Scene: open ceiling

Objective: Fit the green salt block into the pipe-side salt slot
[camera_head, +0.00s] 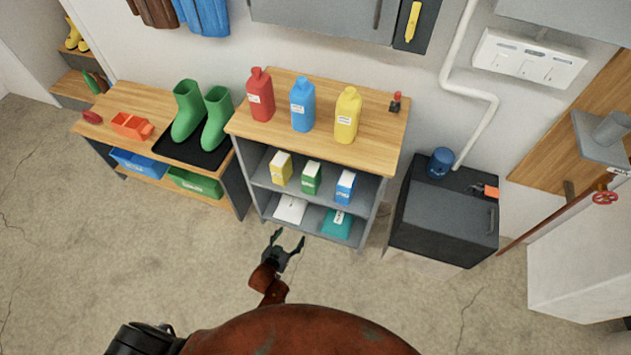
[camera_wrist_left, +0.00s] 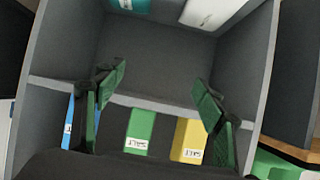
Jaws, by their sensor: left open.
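The green salt block (camera_head: 311,178) stands upright on the middle shelf of the grey shelf unit, between a yellow block (camera_head: 281,168) and a blue block (camera_head: 345,186). In the left wrist view, which is upside down, the green block (camera_wrist_left: 139,132) shows low between the fingers, beside the yellow block (camera_wrist_left: 188,140); the blue block (camera_wrist_left: 69,122) is partly hidden by a finger. My left gripper (camera_head: 290,235) is open and empty in front of the unit; its fingers (camera_wrist_left: 158,79) are apart and touch no block. I cannot make out a marked pipe-side slot. My right gripper is out of view.
A white pipe (camera_head: 448,70) runs down to a black cabinet (camera_head: 445,215) right of the unit. Red, blue and yellow bottles stand on the wooden top (camera_head: 375,155). White and teal packs (camera_head: 336,224) lie on the bottom shelf. Green boots stand on the left bench.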

